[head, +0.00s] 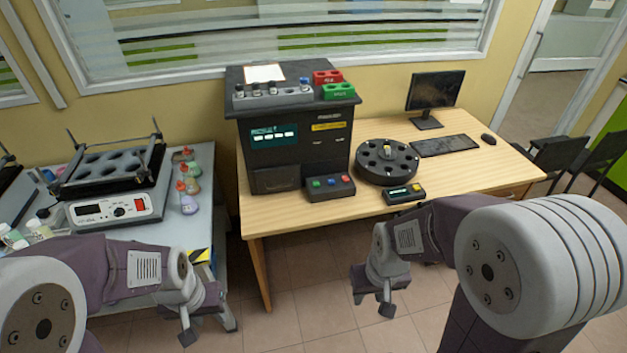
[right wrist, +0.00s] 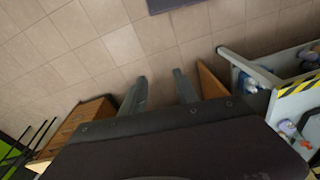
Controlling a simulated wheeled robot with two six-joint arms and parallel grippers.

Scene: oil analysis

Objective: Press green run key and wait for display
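The dark analyser (head: 297,160) stands at the left end of the wooden table. Its lit display (head: 274,136) shows a teal heading and several pale boxes; the text is too small to read surely. A small key panel (head: 330,191) sits in front of it, with the green key (head: 317,183) at left, then a blue key (head: 331,181) and a red key (head: 346,178). My right gripper (head: 374,300) hangs low before the table, below and right of the panel; its fingers (right wrist: 160,90) are apart and empty. My left gripper (head: 207,332) hangs low at left, apparently open and empty, away from the panel.
A monitor (head: 435,93) and keyboard (head: 444,146) stand farther right. Red and green racks (head: 338,91) top the analyser. A bench at left holds a shaker (head: 112,184) and flasks.

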